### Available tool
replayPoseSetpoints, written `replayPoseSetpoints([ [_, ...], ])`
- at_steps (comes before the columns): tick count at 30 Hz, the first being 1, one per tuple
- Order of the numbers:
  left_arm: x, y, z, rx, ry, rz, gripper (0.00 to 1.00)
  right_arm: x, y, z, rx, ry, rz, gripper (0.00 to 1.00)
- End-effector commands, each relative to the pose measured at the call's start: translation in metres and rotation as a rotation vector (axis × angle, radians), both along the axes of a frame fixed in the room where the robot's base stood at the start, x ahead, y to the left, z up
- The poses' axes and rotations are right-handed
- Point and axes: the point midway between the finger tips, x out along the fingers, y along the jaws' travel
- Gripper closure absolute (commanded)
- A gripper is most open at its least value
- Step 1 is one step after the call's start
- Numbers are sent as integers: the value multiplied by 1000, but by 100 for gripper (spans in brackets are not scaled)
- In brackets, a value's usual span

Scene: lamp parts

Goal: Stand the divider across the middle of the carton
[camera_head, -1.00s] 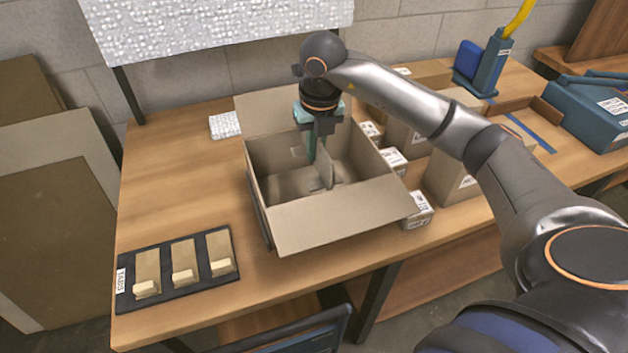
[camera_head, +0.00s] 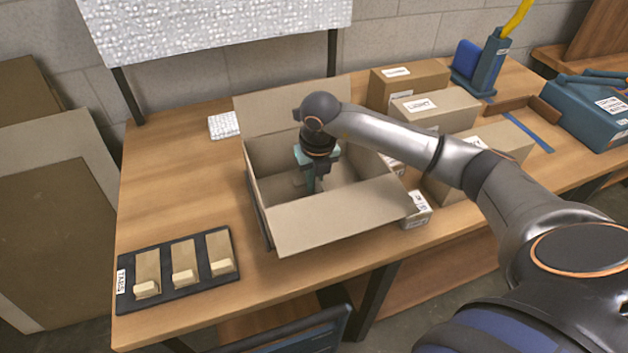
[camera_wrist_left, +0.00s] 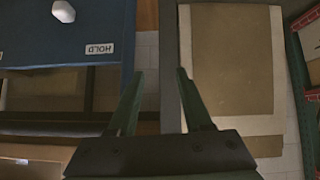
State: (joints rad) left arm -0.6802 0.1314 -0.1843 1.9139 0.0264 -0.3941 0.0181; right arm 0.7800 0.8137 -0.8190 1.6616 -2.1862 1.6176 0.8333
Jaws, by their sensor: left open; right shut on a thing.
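The open carton (camera_head: 262,203) stands on the table with its flaps spread; the front flap (camera_head: 335,216) slopes towards me. My right gripper (camera_head: 312,186) reaches down inside the carton, near its middle, and is shut on the divider. The divider is largely hidden now behind the gripper and the front flap, so I cannot tell its tilt or whether it touches the floor. My left gripper (camera_wrist_left: 160,75) is open and empty in the left wrist view, away from the carton.
A dark tray (camera_head: 178,288) with several tan tab pieces lies at the front left. Closed labelled boxes (camera_head: 435,110) stand right of the carton. A white bubbly pad (camera_head: 224,125) lies behind it. Tan sheets (camera_wrist_left: 232,60) and a blue panel marked HOLD (camera_wrist_left: 60,45) show near my left gripper.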

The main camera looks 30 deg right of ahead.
Motion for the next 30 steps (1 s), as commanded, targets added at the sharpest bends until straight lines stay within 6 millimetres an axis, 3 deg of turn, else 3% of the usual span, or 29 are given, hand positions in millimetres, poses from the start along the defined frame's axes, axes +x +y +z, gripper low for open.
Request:
replayPoseSetpoints([
  [1, 0, 0, -3, 0, -1, 0, 50, 0, 0, -3, 0, 0, 0, 100],
  [3, 1, 0, -1, 0, -1, 0, 50, 0, 0, -2, 0, 0, 0, 88],
  [9, 1, 0, -1, 0, -2, 0, 50, 0, 0, -2, 0, 0, 0, 65],
  [20, 1, 0, 2, 0, -2, 0, 50, 0, 0, 5, 0, -1, 0, 64],
  [30, 1, 0, 0, -1, -3, 0, 50, -9, 2, 71, 0, -5, 0, 64],
])
